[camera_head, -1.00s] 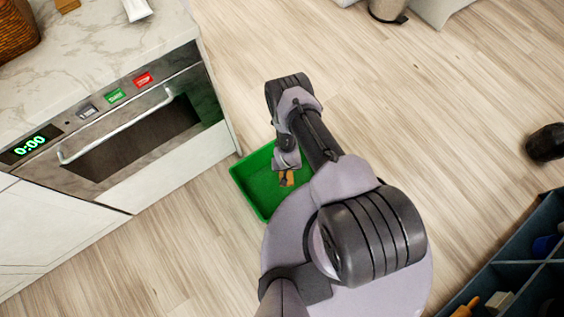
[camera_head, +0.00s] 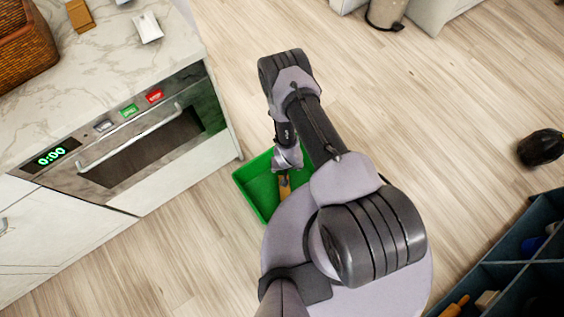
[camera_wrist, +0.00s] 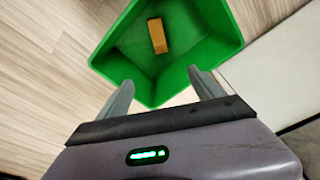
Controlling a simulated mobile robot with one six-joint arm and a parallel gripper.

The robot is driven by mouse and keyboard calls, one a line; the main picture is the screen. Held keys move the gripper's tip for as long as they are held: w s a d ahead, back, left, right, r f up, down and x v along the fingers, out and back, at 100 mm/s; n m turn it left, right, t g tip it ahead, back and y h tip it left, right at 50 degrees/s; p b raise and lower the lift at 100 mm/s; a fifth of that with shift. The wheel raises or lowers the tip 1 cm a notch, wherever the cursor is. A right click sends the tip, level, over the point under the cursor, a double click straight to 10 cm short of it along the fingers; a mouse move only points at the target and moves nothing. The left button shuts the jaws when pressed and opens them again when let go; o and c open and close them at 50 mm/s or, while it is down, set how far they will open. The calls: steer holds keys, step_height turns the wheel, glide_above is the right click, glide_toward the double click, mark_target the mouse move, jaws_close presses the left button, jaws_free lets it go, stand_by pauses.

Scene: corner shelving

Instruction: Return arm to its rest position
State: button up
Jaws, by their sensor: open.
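My gripper (camera_wrist: 160,85) is open in the wrist view, with its two grey fingers apart and nothing between them. It points toward a green bin (camera_wrist: 110,55). A small orange-brown block (camera_wrist: 157,36) lies inside the bin, beyond the fingertips. In the head view my arm reaches out over the floor beside the oven, and the green bin (camera_head: 250,188) shows partly behind it. The block (camera_head: 284,186) shows there just below the wrist. The fingers are hard to make out in the head view.
An oven (camera_head: 150,150) under a marble counter (camera_head: 110,60) stands at the left. The counter holds a wicker basket (camera_head: 25,50), a brown block (camera_head: 79,14) and a white packet (camera_head: 147,28). Dark shelving (camera_head: 510,265) is at the lower right, and a black object (camera_head: 541,147) lies on open floor.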

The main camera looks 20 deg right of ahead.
steer(key=r, duration=0.2)
steer(key=r+p, duration=0.1)
steer(key=r, duration=0.1)
steer(key=shift+s+r, duration=0.1)
steer(key=shift+s, duration=0.2)
